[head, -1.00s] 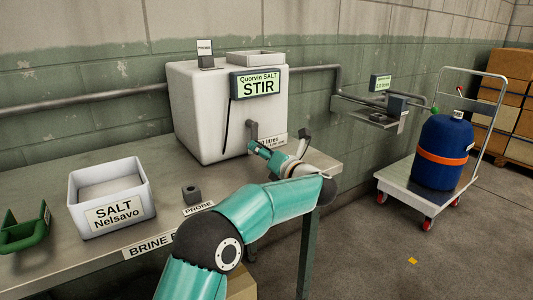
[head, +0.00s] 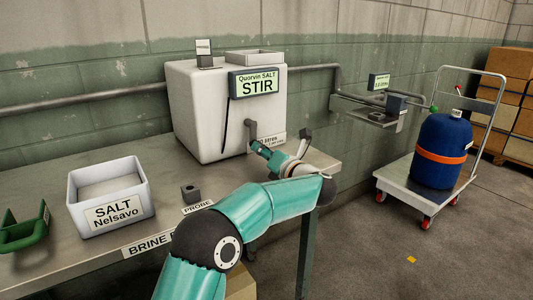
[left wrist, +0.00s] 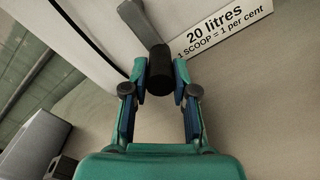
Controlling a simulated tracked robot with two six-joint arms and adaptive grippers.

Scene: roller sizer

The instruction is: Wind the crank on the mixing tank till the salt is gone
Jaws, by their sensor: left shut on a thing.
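The white mixing tank (head: 197,115) stands at the back of the bench, with a display (head: 257,83) reading "Quorvin SALT STIR". The grey crank arm (head: 252,131) hangs down on the tank's front; it also shows in the left wrist view (left wrist: 137,22). My left gripper (head: 257,147) is at its lower end. In the left wrist view, its two fingers (left wrist: 161,75) are closed on either side of the black crank handle (left wrist: 160,62). The salt inside the tank cannot be seen. My right gripper is not in view.
A white salt box (head: 112,212), a green scoop-like holder (head: 24,235) and a small grey probe block (head: 190,194) are on the bench (head: 165,168). To the right, a trolley (head: 398,185) carries a blue drum (head: 440,165). A wall shelf (head: 370,114) is behind.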

